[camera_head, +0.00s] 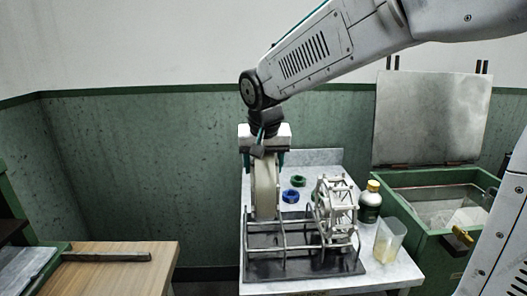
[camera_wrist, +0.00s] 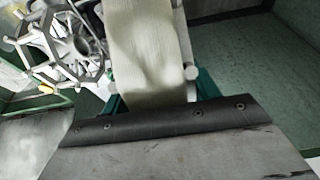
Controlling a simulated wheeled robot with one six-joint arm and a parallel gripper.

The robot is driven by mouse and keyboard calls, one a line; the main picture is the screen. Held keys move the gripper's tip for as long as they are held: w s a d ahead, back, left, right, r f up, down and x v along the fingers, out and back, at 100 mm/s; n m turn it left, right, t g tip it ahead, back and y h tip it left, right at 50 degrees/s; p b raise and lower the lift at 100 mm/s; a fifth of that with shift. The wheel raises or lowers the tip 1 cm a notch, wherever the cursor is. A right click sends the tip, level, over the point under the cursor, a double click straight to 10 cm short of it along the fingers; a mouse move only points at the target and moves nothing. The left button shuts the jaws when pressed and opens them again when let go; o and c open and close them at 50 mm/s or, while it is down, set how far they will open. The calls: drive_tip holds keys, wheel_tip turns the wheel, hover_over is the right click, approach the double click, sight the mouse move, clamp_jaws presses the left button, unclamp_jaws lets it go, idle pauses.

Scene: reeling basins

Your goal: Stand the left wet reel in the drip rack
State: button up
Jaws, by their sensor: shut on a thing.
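A cream-coloured reel (camera_head: 265,190) hangs upright, edge-on, below my gripper (camera_head: 263,158), which is shut on it. In the wrist view its pale band (camera_wrist: 145,50) runs between the green fingers of my gripper (camera_wrist: 160,95). The drip rack (camera_head: 268,268) is a grey metal frame on a dark base on the white table. The held reel is over or at the left part of the rack; I cannot tell whether it touches the rails. An open-framed reel (camera_head: 337,208) is at the rack's right end, and also shows in the wrist view (camera_wrist: 68,48).
A blue ring (camera_head: 290,196) and a green ring (camera_head: 298,181) lie behind the rack. A dark bottle (camera_head: 370,203) and a clear beaker (camera_head: 390,240) stand to the right. Beyond is an open green bin (camera_head: 425,235). A wooden table (camera_head: 120,272) is at left.

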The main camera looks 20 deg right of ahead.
drive_tip(key=shift+f, duration=4.65)
drive_tip(key=o, duration=1.2)
drive_tip(key=shift+c, duration=0.2)
drive_tip(key=v, duration=0.8)
drive_tip(key=shift+s+d, duration=0.1)
